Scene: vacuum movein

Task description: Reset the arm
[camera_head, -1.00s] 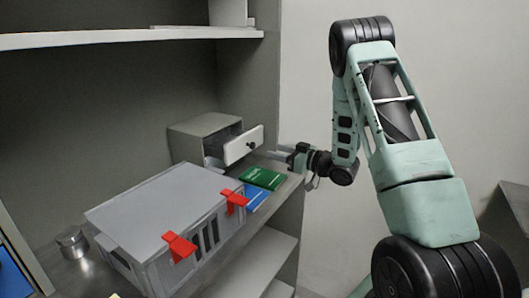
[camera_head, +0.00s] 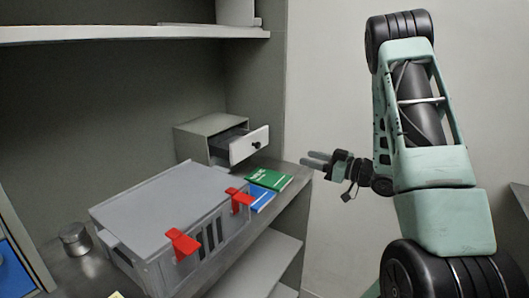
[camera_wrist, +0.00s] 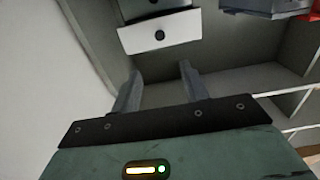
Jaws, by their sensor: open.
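My gripper (camera_head: 318,160) is open and empty, held in the air to the right of the shelf's edge. It is apart from the small grey drawer box (camera_head: 200,134), whose drawer (camera_head: 249,146) is pulled out and shows a dark knob. In the wrist view, the two fingers of my gripper (camera_wrist: 160,85) are spread with nothing between them. The drawer front (camera_wrist: 160,34) with its knob shows beyond the fingertips in that view.
A grey crate (camera_head: 150,204) with red latches (camera_head: 182,243) stands on the shelf. Green (camera_head: 268,179) and blue (camera_head: 261,199) books lie beside it, and a metal tin (camera_head: 74,240) stands at left. Open air lies between the shelf and the right wall.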

